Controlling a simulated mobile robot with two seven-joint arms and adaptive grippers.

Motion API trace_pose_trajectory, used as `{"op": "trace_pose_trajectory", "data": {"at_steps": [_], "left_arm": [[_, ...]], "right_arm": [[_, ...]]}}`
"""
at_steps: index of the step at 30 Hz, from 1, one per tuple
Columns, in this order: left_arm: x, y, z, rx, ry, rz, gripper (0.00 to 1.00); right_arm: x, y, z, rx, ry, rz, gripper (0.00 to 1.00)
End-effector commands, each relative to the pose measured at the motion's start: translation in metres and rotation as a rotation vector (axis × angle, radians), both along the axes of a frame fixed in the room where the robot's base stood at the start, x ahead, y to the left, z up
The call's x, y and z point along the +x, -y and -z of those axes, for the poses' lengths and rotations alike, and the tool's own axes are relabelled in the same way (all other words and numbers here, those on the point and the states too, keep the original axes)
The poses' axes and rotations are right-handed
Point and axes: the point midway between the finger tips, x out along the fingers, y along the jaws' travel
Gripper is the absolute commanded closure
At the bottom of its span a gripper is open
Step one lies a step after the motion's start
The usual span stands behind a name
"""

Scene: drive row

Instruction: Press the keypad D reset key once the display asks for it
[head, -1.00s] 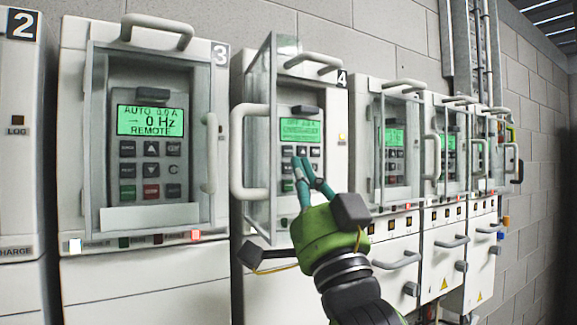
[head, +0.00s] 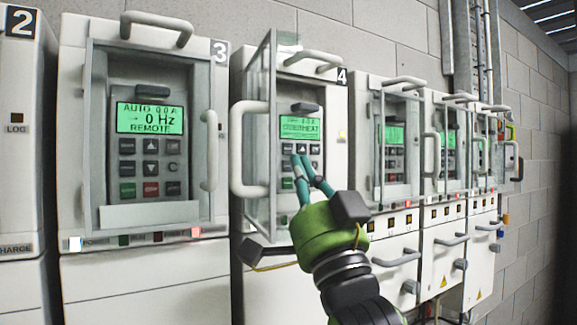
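The keypad (head: 316,150) on the unit marked 4 has a lit green display (head: 300,124). Its text is small; one line looks like "OVERHEAT". No letter D is legible on it. The unit's clear door (head: 262,150) stands open to the left. My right gripper (head: 301,158) is in front of this keypad, fingertips close together over the upper key rows, with nothing held. I cannot tell whether the tips touch a key. The fingers and green palm hide part of the lower keys, so the reset key cannot be made out. My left gripper is not in view.
Unit 3 (head: 150,118) at left has its door shut; its display reads "AUTO", "0 Hz", "REMOTE". More units (head: 392,136) recede to the right with handles sticking out. The open door's thick white handle (head: 240,150) juts out left of my gripper.

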Motion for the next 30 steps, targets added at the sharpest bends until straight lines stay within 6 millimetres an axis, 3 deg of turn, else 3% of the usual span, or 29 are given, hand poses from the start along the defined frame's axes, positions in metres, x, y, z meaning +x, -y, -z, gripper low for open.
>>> {"op": "trace_pose_trajectory", "data": {"at_steps": [30], "left_arm": [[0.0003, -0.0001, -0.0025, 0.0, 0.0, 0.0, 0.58]], "right_arm": [[0.007, -0.0051, 0.0001, 0.0, 0.0, 0.0, 1.0]]}}
